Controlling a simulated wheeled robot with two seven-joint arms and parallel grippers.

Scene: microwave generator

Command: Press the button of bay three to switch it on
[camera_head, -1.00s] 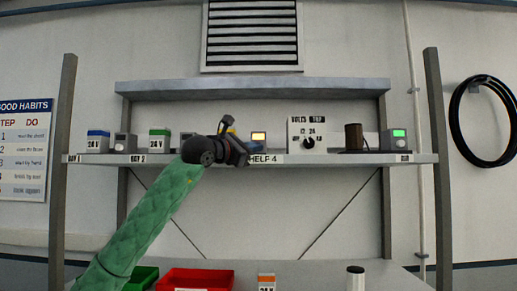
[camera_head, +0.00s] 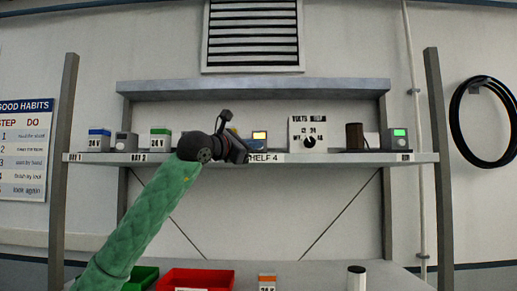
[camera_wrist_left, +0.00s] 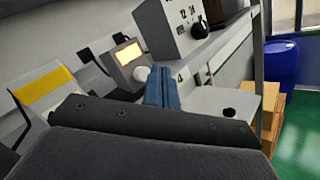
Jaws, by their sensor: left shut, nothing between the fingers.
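A small grey device with a lit amber screen (camera_head: 259,135) stands on the shelf. It seems to be the third bay's unit; its bay label is hidden behind my left arm. In the left wrist view its screen (camera_wrist_left: 129,54) and a round white button (camera_wrist_left: 142,73) below the screen both show. My left gripper (camera_head: 246,151) is in front of the shelf, just left of the device. Its blue fingers (camera_wrist_left: 162,88) are shut and empty, close beside the button; I cannot tell whether they touch it. My right gripper is not in view.
A selector box with a black dial (camera_head: 308,134) stands right of the device. A dark cylinder (camera_head: 354,137) and a green-screened unit (camera_head: 394,138) are farther right. A yellow-banded box (camera_wrist_left: 46,90) is left of the fingers. Blue (camera_head: 99,140) and green (camera_head: 160,140) 24 V boxes stand left.

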